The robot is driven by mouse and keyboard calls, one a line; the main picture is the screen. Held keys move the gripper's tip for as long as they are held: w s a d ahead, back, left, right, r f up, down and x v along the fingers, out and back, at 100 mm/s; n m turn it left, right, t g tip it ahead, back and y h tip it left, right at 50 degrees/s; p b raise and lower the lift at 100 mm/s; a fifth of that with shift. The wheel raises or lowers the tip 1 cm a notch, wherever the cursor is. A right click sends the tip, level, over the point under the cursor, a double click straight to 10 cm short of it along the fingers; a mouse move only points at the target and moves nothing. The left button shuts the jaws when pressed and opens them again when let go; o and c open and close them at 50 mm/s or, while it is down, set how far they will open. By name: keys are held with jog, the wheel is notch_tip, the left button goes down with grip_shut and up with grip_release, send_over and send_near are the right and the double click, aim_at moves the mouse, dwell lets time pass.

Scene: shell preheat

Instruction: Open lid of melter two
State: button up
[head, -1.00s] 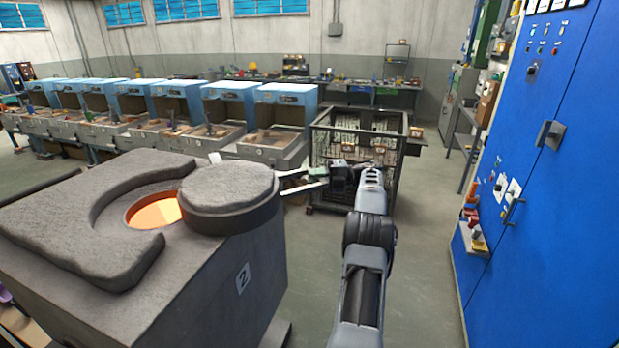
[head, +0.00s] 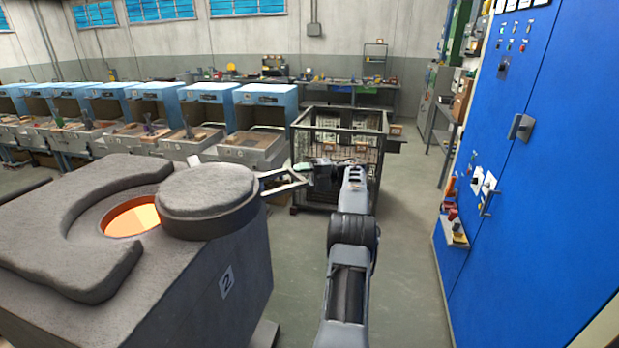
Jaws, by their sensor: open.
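Melter two (head: 240,262), a grey block with a "2" label, stands at the lower left. Its round, thick grey lid (head: 208,188) sits swung aside toward the right of the top, leaving much of the glowing orange opening (head: 132,217) uncovered. My gripper (head: 268,184) is open at the lid's right edge, with its fingers pointing left toward the lid. I cannot tell whether a finger touches the lid. A small pale piece shows behind the lid; what it belongs to is unclear.
A wire-mesh crate (head: 337,128) stands close behind my gripper. A row of blue-hooded stations (head: 262,98) runs along the back left. A tall blue cabinet (head: 545,170) stands at the right. The grey floor (head: 405,235) between is clear.

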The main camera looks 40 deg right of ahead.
jog(key=v, duration=0.4)
jog(key=shift+d+p, duration=0.25)
jog(key=shift+p, duration=0.1)
jog(key=shift+p+v, duration=0.45)
jog(key=shift+v, duration=0.35)
jog(key=shift+s, duration=0.15)
jog(key=shift+c, duration=0.2)
